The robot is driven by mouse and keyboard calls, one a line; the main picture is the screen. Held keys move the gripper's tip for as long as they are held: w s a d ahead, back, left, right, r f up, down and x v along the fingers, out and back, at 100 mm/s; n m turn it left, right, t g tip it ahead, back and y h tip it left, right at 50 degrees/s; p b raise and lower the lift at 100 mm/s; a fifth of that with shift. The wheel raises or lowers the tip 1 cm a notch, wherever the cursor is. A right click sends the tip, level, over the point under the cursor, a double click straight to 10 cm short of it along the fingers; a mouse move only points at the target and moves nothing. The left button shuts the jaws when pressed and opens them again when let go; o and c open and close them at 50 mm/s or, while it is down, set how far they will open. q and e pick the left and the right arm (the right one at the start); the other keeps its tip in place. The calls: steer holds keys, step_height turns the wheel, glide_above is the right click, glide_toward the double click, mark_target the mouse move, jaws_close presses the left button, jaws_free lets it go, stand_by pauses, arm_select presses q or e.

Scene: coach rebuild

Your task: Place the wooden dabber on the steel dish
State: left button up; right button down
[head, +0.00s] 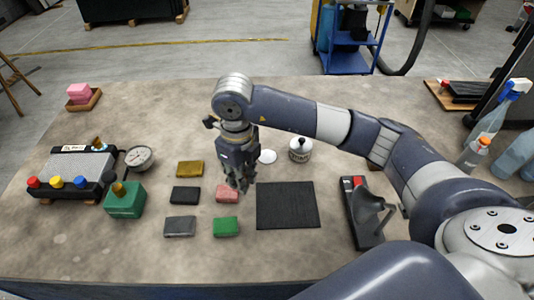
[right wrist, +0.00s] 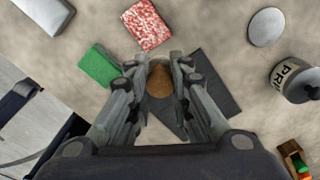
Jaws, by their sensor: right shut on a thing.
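My right gripper (head: 240,184) points down over the middle of the table, beside the red speckled block. In the right wrist view its fingers (right wrist: 161,62) are shut on the brown wooden dabber (right wrist: 160,83), which sits between them. The dabber is hidden by the gripper in the head view. The steel dish (head: 267,156) is a small pale round disc on the table, behind and right of the gripper. It also shows in the right wrist view (right wrist: 266,27), bare and apart from the gripper. My left gripper is not in view.
A labelled pot (head: 300,152) stands right of the dish. A black mat (head: 287,205) lies right of the gripper. Red (head: 228,195), green (head: 226,227) and several other blocks lie nearby. A black device (head: 362,215) stands further right. The table's back middle is clear.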

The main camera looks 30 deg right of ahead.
steer(key=shift+w+m, duration=0.2)
steer(key=shift+m, duration=0.6)
steer(key=w+d+b, duration=0.1)
steer(key=w+d, duration=0.2)
steer(key=d, duration=0.1)
steer(key=w+d+f+b, duration=0.1)
steer(key=w+d, duration=0.2)
steer(key=d, duration=0.1)
steer(key=w+d+b, duration=0.1)
steer(key=w+d, duration=0.3)
steer(key=shift+d+f+b, duration=0.15)
steer(key=shift+f+b, duration=0.15)
steer(key=shift+f, duration=0.1)
steer(key=shift+f+b, duration=1.1)
steer(key=shift+f, duration=0.6)
steer(key=shift+f, duration=0.2)
steer(key=c, duration=1.5)
jaws_free()
steer(key=shift+o, duration=0.2)
steer(key=shift+r, duration=0.1)
